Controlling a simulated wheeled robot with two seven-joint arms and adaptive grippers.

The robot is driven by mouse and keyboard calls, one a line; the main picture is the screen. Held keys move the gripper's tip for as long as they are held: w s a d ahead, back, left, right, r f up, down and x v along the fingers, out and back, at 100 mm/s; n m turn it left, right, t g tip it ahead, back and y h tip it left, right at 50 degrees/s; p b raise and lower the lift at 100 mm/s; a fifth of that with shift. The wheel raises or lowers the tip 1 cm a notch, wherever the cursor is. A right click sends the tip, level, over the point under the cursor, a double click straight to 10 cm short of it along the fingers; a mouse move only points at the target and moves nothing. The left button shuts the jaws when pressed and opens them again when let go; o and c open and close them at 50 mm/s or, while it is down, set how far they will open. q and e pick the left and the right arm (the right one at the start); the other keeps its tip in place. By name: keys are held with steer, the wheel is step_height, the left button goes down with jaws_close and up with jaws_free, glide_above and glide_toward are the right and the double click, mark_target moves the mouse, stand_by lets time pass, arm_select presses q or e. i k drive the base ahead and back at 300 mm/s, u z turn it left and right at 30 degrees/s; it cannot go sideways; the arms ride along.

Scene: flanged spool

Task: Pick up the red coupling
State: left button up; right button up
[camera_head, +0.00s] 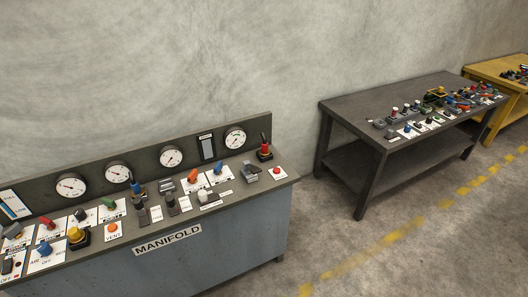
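A red upright piece (265,149) with a dark top stands on a dark base at the right end of the manifold console. It may be the red coupling, but I cannot tell for certain at this size. Other small red parts lie among the clutter on the dark table (345,103), too small to make out. Neither of my grippers is in view.
The manifold console (225,228) carries gauges (171,157), several levers, labels and a red button (277,172). The dark table stands apart at the right, with a yellow table (490,66) beyond. Open concrete floor (345,250) with a yellow dashed line lies in front.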

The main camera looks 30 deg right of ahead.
mark_target(264, 151)
steer(key=u, duration=0.35)
steer(key=k, duration=0.3)
steer(key=z, duration=1.2)
steer(key=i, duration=1.6)
steer(key=u, duration=0.7)
